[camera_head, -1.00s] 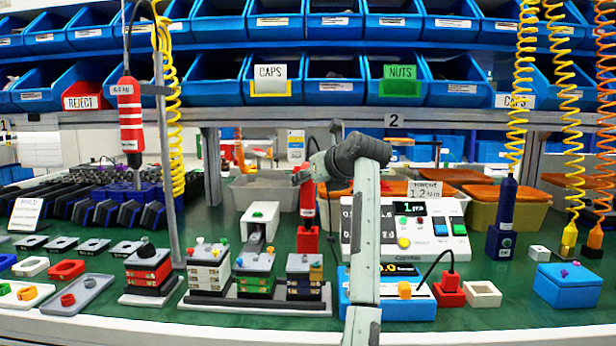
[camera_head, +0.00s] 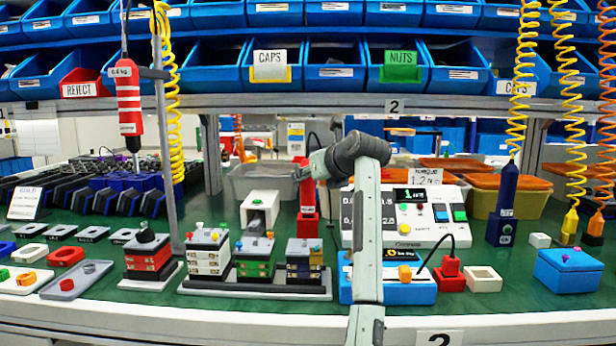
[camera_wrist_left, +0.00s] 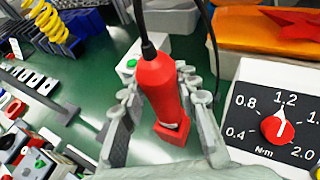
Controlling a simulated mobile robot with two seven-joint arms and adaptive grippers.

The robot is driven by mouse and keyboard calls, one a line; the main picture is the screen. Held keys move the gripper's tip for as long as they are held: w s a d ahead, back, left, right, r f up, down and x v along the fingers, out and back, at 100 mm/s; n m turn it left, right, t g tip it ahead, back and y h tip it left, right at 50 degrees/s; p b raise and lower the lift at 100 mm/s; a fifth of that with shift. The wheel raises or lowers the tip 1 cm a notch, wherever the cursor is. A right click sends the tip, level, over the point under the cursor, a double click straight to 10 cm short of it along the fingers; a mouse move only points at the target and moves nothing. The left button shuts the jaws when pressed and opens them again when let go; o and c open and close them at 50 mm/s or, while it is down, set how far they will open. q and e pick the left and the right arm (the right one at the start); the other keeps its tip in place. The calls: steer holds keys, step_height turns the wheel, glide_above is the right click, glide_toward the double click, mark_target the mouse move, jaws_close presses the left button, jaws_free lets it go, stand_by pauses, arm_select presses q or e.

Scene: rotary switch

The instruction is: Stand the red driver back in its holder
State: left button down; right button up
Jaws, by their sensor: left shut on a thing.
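A red driver (camera_head: 307,196) with a black cable stands upright above its red block holder (camera_head: 308,227), near the middle of the bench. My left gripper (camera_head: 301,173) is closed around the driver's upper body. In the left wrist view the red driver (camera_wrist_left: 158,80) lies between the two grey fingers (camera_wrist_left: 155,95), with the red holder (camera_wrist_left: 174,132) directly under it. The driver's lower end meets the holder's top in the picture; how deep it sits is hidden. My right gripper is not in view.
A torque unit with a dial (camera_head: 405,225) stands right of the driver, a blue device (camera_head: 412,288) in front. Stacked blocks (camera_head: 304,268) stand front left. Another red driver (camera_head: 129,100) hangs at the left. Blue bins line the shelves above.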

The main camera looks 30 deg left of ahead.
arm_select(q)
steer(key=shift+f, duration=0.45)
stand_by(0.8)
steer(key=c, duration=1)
jaws_free()
steer(key=shift+c, duration=0.2)
steer(key=shift+f, duration=0.15)
steer(key=v, duration=1.2)
steer(key=shift+d, duration=0.1)
